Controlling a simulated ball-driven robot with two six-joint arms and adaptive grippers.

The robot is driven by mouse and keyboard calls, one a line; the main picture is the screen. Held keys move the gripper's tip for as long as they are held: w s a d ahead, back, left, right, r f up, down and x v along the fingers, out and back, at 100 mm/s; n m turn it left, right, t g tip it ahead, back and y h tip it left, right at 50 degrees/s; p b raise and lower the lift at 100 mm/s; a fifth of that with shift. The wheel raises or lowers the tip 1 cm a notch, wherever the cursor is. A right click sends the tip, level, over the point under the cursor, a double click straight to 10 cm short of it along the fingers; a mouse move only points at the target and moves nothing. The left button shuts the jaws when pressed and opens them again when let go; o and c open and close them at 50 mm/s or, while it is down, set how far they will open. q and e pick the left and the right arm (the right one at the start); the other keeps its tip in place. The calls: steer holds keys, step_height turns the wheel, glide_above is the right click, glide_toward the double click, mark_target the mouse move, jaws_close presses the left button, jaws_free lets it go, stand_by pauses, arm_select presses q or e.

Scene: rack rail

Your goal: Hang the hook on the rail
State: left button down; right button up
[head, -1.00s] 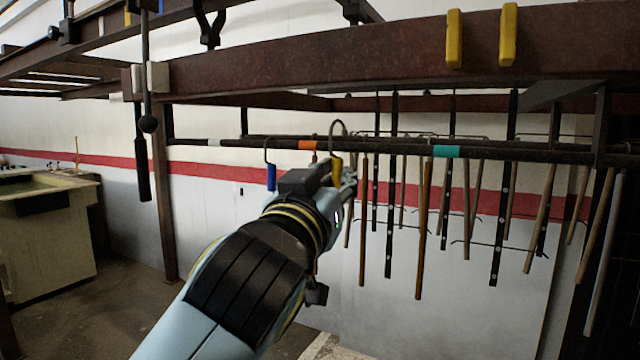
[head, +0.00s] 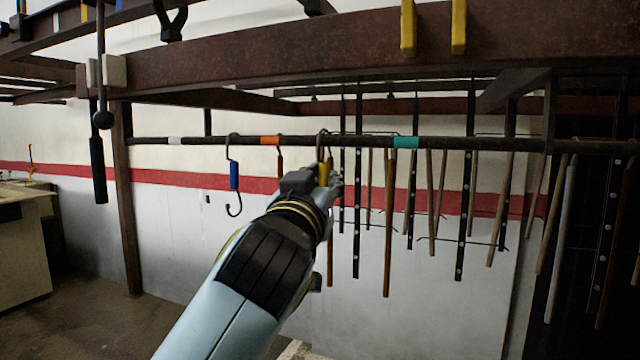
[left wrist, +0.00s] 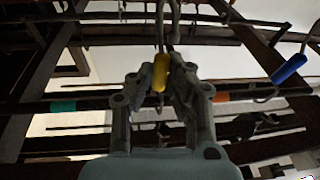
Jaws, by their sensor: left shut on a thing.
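The dark rail (head: 345,141) runs across the head view with white, orange (head: 270,140) and teal (head: 405,142) bands. My left gripper (head: 330,178) is shut on a hook with a yellow sleeve (head: 324,172), just below the rail between the orange and teal bands. The hook's upper bend is at rail height; I cannot tell whether it rests on the rail. In the left wrist view the yellow sleeve (left wrist: 161,72) is between the fingers (left wrist: 162,82), and its metal runs upward. The hook's lower part is hidden in the head view. My right gripper is not in view.
A blue-sleeved hook (head: 234,177) hangs on the rail left of the orange band. Several wooden rods (head: 390,225) and dark perforated strips hang to the right. A large brown beam (head: 300,60) passes above. The space below the rail at left is open.

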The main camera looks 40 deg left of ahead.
arm_select(q)
steer(key=shift+f, duration=0.15)
stand_by(0.4)
steer(key=c, duration=1.2)
jaws_free()
steer(key=shift+c, duration=0.2)
